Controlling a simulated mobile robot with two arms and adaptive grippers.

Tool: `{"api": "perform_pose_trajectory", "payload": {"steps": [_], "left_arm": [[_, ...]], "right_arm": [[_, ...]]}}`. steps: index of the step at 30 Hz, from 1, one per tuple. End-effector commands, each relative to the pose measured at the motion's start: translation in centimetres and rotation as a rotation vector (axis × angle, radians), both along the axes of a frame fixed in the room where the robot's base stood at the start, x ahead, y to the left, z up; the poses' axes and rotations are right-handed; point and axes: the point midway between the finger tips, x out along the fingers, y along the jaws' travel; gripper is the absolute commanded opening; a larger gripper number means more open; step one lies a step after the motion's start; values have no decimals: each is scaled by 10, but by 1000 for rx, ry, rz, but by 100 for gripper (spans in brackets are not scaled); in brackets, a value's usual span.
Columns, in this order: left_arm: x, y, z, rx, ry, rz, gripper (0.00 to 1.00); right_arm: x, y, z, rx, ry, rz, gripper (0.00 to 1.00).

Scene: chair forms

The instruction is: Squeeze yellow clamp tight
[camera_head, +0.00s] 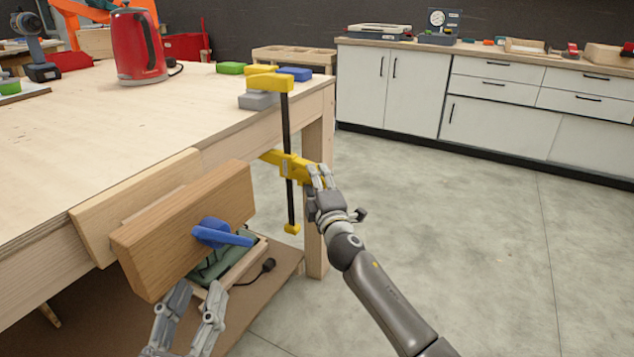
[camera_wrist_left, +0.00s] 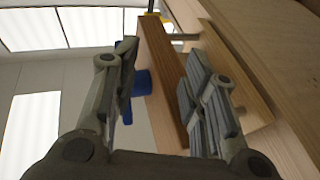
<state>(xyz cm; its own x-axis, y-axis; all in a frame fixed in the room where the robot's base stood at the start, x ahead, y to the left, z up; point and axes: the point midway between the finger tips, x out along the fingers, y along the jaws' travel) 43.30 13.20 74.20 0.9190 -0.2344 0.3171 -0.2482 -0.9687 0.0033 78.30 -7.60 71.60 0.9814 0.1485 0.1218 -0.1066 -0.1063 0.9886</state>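The yellow clamp (camera_head: 283,167) has a dark upright bar at the table's near right corner. Its upper jaw (camera_head: 268,82) lies over grey and yellow blocks on the tabletop, and its sliding body with the grip sits lower, beside the table edge. My right gripper (camera_head: 319,178) has its fingers around the outer end of the clamp's yellow grip. The fingers partly hide that end. My left gripper (camera_head: 190,312) is open and empty, below the wooden vise jaw (camera_head: 185,230). In the left wrist view its fingers (camera_wrist_left: 160,105) stand apart with the jaw board showing between and beyond them.
The vise has a blue handle (camera_head: 222,234). A red kettle (camera_head: 139,45), a green block (camera_head: 230,68) and a blue block (camera_head: 295,74) stand on the wooden table (camera_head: 90,125). White cabinets (camera_head: 500,105) line the back wall. The floor at right is clear.

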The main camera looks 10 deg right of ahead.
Motion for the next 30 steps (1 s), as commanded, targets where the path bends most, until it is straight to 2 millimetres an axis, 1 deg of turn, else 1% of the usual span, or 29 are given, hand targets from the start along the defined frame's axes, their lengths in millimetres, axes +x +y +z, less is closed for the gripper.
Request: {"api": "perform_pose_trajectory", "payload": {"steps": [7, 16, 23, 24, 28, 29, 30], "left_arm": [[1, 0, 2, 0, -2, 0, 40], [4, -1, 0, 7, 17, 0, 40], [4, -1, -1, 8, 21, 0, 40], [4, -1, -1, 8, 21, 0, 40], [4, -1, -2, 8, 24, 1, 40], [4, -1, -3, 9, 27, 1, 40], [4, -1, -4, 11, 33, 1, 40]], "right_arm": [[-2, 0, 1, 2, -2, -4, 0], [-14, -3, 0, 8, -5, -30, 0], [-15, -3, 1, 8, -6, -33, 0], [-15, -3, 1, 8, -6, -33, 47], [-15, -3, 1, 8, -6, -33, 64], [-15, -3, 1, 8, -6, -33, 66], [-15, -3, 1, 8, -6, -33, 66]]}}
